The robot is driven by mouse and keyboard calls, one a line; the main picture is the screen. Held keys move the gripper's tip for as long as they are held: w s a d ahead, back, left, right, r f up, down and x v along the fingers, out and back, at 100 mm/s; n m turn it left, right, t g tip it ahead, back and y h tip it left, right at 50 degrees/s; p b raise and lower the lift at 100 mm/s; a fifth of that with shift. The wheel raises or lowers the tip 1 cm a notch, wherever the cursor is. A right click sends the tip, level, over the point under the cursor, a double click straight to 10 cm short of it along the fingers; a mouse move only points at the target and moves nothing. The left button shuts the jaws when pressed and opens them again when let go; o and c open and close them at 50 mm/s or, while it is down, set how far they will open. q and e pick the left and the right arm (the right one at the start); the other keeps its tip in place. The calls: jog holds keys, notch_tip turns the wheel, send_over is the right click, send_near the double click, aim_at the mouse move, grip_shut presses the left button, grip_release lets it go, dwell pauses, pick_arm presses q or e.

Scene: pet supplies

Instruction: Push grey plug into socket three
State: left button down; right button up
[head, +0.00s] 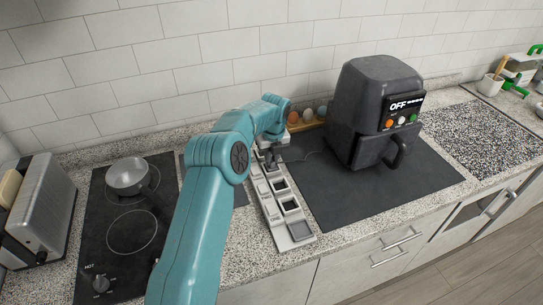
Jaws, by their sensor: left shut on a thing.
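A light grey socket strip (274,222) lies on the counter, running from the gripper toward the front edge. It has several dark square sockets along it, with a small switch-like piece beside some of them. My left gripper (271,158) is at the strip's far end, shut on a small dark grey plug. The plug is mostly hidden by the fingers, and I cannot tell whether it touches a socket. A thin cord (309,154) runs between the gripper area and the black air fryer (365,95). My right gripper is out of view.
The air fryer stands on a dark mat (415,190) right of the strip. A rack of round egg-like items (308,114) is behind the gripper. A hob with a pan (128,175) and a toaster (42,210) are at left. The front mat is clear.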

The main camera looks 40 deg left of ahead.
pick_arm(q)
jog(key=shift+f, duration=0.2)
jog(key=c, duration=1.2)
grip_release()
jog(key=shift+o, duration=0.9)
jog(key=r, duration=0.5)
jog(key=d+r+b, duration=0.1)
jog(key=r, duration=0.2)
jog(key=shift+s+r, duration=0.15)
jog(key=shift+r, duration=0.05)
notch_tip(320, 180, up, 8)
jog(key=p, duration=0.1)
jog(key=shift+s+d, duration=0.3)
jog(key=shift+d, duration=0.1)
jog(key=shift+f, duration=0.2)
